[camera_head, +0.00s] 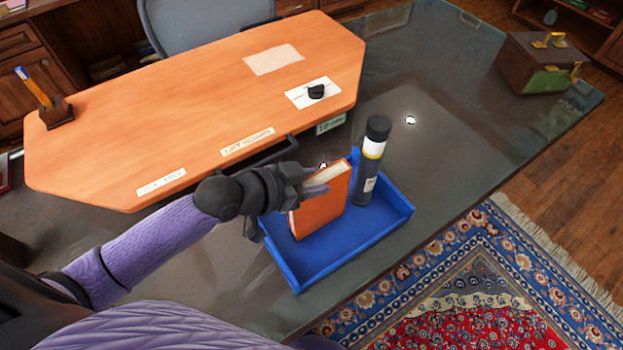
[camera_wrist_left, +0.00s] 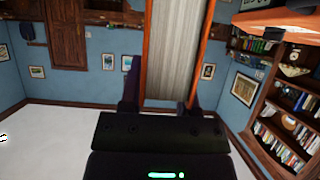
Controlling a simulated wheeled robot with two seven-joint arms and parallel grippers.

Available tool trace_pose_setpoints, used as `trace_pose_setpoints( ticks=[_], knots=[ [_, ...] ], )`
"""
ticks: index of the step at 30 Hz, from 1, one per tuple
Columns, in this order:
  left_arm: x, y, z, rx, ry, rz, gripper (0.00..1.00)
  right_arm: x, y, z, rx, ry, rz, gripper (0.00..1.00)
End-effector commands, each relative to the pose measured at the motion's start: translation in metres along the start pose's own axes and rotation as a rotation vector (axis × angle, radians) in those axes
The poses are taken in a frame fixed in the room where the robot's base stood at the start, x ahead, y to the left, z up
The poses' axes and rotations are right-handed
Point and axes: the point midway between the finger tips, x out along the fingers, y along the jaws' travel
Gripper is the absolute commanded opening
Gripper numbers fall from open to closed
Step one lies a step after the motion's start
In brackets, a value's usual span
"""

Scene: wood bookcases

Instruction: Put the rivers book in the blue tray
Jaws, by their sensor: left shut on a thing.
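An orange-covered book (camera_head: 322,206) is upright and slightly tilted at the blue tray (camera_head: 345,250), over its left part. I cannot tell whether its lower edge touches the tray floor, and no title can be read. My left gripper (camera_head: 318,184) is shut on the top left part of the book. In the left wrist view the book (camera_wrist_left: 174,50) shows its pale page edges between the two fingers of my left gripper (camera_wrist_left: 160,88). My right gripper is not in view.
A black and white bottle (camera_head: 368,172) stands in the tray's back right part. An orange wooden board (camera_head: 200,110) with labels lies behind the tray. A brown box (camera_head: 540,65) stands far right. The dark tabletop (camera_head: 440,130) right of the bottle is mostly clear.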

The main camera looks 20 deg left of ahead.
Motion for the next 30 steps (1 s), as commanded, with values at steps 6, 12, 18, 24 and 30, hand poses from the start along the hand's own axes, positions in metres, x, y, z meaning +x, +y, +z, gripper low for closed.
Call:
trace_pose_setpoints(
  ticks=[6,12,18,24,30],
  knots=[
    [0.001,0.000,0.002,0.000,-0.001,0.000,0.75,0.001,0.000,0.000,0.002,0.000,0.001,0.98],
    [0.001,0.000,0.001,0.000,-0.001,0.000,0.76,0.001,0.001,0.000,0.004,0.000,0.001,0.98],
    [-0.009,0.000,-0.002,0.001,-0.003,-0.001,0.76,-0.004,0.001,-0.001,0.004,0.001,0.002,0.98],
    [-0.057,0.000,-0.002,0.004,-0.008,0.000,0.76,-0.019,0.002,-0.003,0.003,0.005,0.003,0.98],
    [-0.102,0.001,-0.003,0.001,-0.008,0.001,0.76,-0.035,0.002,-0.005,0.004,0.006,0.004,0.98]
  ],
)
